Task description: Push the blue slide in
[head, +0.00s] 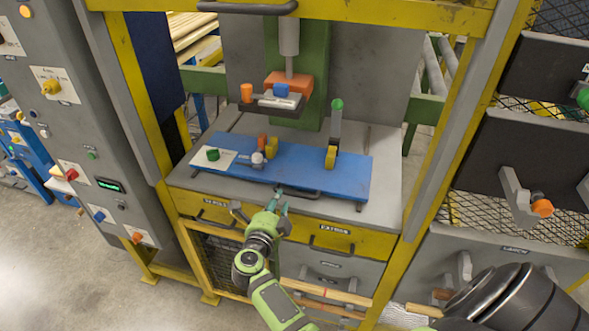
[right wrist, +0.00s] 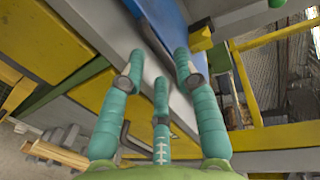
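The blue slide (head: 310,172) is a flat blue plate lying on the grey bench top of the yellow-framed press, with a dark bar handle (head: 302,192) along its front edge. My right gripper (head: 280,199), with teal fingers, is at the left end of that handle, in front of the slide. In the right wrist view, the gripper (right wrist: 160,72) has its fingers spread with nothing between them. The blue slide (right wrist: 164,14) shows beyond the fingertips there. I cannot tell whether a finger touches the handle. My left gripper is out of view.
Yellow drawers (head: 330,236) with handles lie below the bench. Grey cabinets flank it.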

